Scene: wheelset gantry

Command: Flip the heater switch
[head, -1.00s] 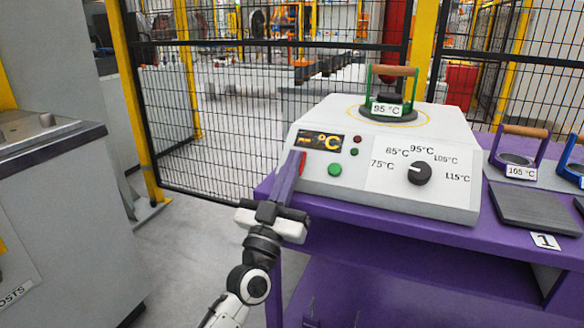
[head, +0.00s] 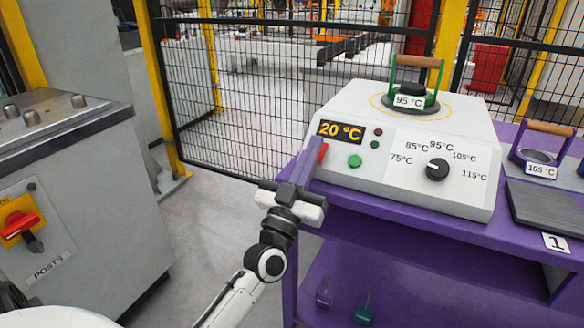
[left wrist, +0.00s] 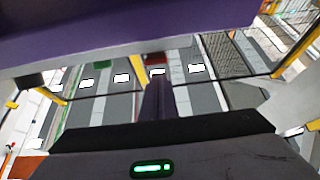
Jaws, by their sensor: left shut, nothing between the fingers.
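The heater (head: 385,190) is a white sloped box on a purple table, with a display (head: 341,131) reading 20 °C, a green button (head: 355,161) and a black dial (head: 437,169). A red switch (head: 323,153) shows at its left side, partly hidden by my gripper. My left gripper (head: 315,145) is shut and empty, its purple fingers pointing up beside the red switch; I cannot tell whether they touch it. In the left wrist view the shut fingers (left wrist: 158,82) point at a dark red part (left wrist: 155,59) under a pale edge. My right gripper is out of view.
A green-framed 95 °C weight (head: 416,83) sits on the heater's top. A purple 105 °C holder (head: 540,145) and a dark plate (head: 547,206) lie to the right. A grey cabinet (head: 100,190) with a red knob (head: 19,223) stands left. A mesh fence (head: 245,95) is behind.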

